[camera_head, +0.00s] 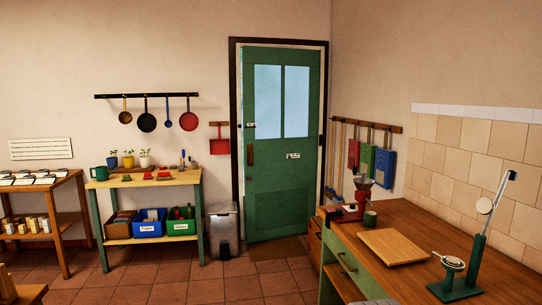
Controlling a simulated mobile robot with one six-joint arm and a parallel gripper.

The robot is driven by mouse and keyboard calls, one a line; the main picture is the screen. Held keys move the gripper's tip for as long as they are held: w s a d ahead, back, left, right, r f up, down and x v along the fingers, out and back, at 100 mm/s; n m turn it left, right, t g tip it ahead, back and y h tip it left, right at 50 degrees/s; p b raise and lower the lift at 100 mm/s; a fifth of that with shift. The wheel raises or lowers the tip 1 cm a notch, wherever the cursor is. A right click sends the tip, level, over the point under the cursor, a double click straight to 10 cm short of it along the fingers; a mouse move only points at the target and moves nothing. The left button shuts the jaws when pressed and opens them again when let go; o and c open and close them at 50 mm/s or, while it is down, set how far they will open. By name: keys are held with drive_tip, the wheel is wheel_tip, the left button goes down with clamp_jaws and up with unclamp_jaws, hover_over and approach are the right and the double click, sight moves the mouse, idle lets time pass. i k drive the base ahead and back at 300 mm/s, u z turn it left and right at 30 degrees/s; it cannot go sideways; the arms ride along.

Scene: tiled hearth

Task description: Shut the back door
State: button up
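The back door (284,165) is green with two frosted panes in its upper half and stands in a dark frame (234,120) at the back wall. It appears slightly ajar, with its left edge standing a little into the room and a thin light strip between that edge and the frame. A brown handle (250,155) and a small lock fitting (250,125) sit near its left edge. A white plate (293,156) is on its middle. My gripper is not in view.
A grey bin (222,232) stands left of the door, beside a potting bench (150,182). A mat (275,252) lies at the door's foot. A wooden counter (420,225) fills the right side. The tiled floor (190,287) in the middle is clear.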

sight(280, 86)
drive_tip(key=u, duration=0.2)
drive_tip(key=i, duration=0.85)
drive_tip(key=u, duration=0.45)
drive_tip(key=i, duration=3.25)
drive_tip(key=z, duration=0.55)
drive_tip(key=i, duration=1.6)
drive_tip(key=z, duration=0.7)
drive_tip(key=i, duration=0.8)
drive_tip(key=z, duration=0.35)
